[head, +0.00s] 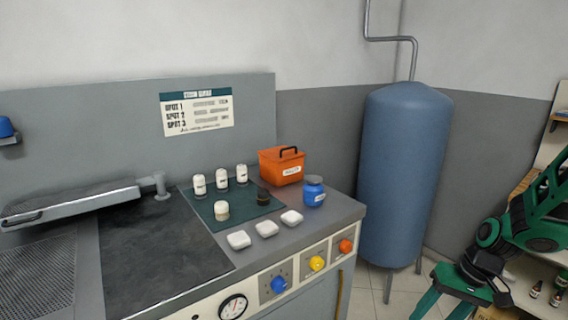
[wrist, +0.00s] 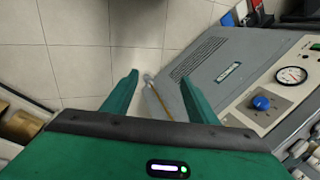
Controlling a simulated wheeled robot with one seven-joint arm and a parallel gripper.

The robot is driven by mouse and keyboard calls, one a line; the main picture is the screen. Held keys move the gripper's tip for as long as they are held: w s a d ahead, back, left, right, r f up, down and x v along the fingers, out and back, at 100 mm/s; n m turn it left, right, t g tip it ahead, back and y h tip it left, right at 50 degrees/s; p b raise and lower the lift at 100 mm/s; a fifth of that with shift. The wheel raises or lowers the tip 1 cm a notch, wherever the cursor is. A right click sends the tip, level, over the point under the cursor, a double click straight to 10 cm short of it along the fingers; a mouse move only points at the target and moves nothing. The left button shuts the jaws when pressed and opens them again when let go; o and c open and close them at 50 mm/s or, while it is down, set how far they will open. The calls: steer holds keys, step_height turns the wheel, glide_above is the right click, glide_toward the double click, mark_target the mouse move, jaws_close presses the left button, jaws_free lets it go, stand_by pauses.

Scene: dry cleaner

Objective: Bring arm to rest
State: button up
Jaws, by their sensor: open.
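My gripper (head: 463,291) is at the lower right in the head view, to the right of the worktop and in front of the blue tank. In the wrist view my gripper (wrist: 160,98) shows two green fingers spread wide, with nothing between them. The fingers point down toward the tiled floor and the grey front panel of the machine. My green arm is folded at the right edge of the head view.
The worktop (head: 328,211) holds white bottles (head: 222,180) on a green mat (head: 205,205), white pads (head: 267,229), a blue jar (head: 314,190) and an orange box (head: 281,166). A blue tank (head: 404,170) stands behind. Shelves with small bottles (head: 536,289) are at the right. Floor (wrist: 95,45) is partly clear.

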steer(key=s+d+r+m+h, duration=0.1)
steer(key=s+d+r+m, duration=0.1)
steer(key=s+r, duration=0.5)
steer(key=s+d+r+m+h, duration=0.2)
steer(key=s+r, duration=0.5)
steer(key=s, duration=0.4)
steer(key=shift+s+d+g, duration=0.2)
steer(key=shift+d+g, duration=0.1)
steer(key=shift+d, duration=0.4)
steer(key=shift+w+f+h, duration=0.3)
steer(key=shift+w, duration=0.35)
